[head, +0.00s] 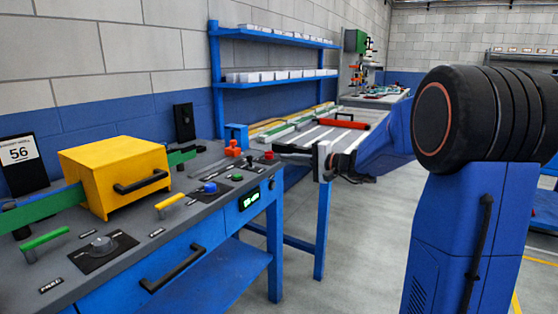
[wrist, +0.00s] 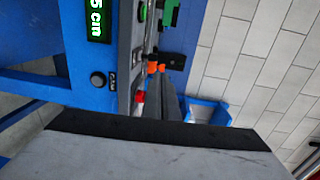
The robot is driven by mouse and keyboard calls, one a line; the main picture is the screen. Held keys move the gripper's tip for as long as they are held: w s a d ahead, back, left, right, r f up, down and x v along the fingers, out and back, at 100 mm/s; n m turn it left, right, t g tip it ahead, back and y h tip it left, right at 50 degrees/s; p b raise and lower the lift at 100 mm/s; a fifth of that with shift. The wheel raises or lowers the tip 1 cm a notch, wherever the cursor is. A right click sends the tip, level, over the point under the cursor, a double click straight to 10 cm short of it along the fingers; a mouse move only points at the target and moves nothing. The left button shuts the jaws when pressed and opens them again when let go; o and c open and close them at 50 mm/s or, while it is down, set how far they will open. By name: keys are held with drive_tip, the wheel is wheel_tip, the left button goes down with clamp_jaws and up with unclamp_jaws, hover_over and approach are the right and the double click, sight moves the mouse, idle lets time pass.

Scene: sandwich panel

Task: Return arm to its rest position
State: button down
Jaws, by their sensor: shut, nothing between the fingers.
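My arm, with a blue link and a large black joint, reaches in from the right in the head view. My gripper (head: 284,152) is at its left end, shut and empty, pointing left at the right end of the panel bench (head: 215,197). Its tips show close to a red button (head: 268,155) on the bench top; I cannot tell whether they touch it. In the wrist view, the red button (wrist: 140,97) and a lit green display (wrist: 97,25) are near the gripper's dark fingers.
A yellow box (head: 112,170) with a black handle stands on the bench at left. Several knobs and handles rise from the bench top. A blue shelf (head: 275,84) stands behind, with another workbench (head: 372,101) farther back. Grey floor (head: 350,240) is open between bench and arm.

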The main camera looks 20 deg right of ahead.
drive_tip(key=shift+s+d, duration=0.3)
drive_tip(key=shift+s, duration=0.1)
drive_tip(key=s+a+f+n+g+h, duration=0.1)
drive_tip(key=s+a+f+n+g, duration=0.1)
drive_tip(key=s+a, duration=0.35)
drive_tip(key=s+a+f+n+g, duration=0.2)
drive_tip(key=s+a+g, duration=0.1)
drive_tip(key=s, duration=0.6)
drive_tip(key=s+a+f+n+g+h, duration=0.15)
drive_tip(key=s+a, duration=0.25)
drive_tip(key=s, duration=0.4)
drive_tip(key=s+d+f+n+h, duration=0.1)
drive_tip(key=s+d+f+h, duration=0.2)
drive_tip(key=s, duration=0.4)
drive_tip(key=s+d+f+n+g+h, duration=0.1)
drive_tip(key=s+d+f+n+h, duration=0.1)
drive_tip(key=s, duration=0.5)
drive_tip(key=s+d+f+n+h, duration=0.1)
drive_tip(key=s+d+f+h, duration=0.2)
drive_tip(key=s, duration=0.5)
drive_tip(key=shift+d+f+h, duration=0.35)
drive_tip(key=shift+d+f, duration=0.3)
drive_tip(key=shift+f, duration=0.2)
drive_tip(key=shift+g, duration=0.25)
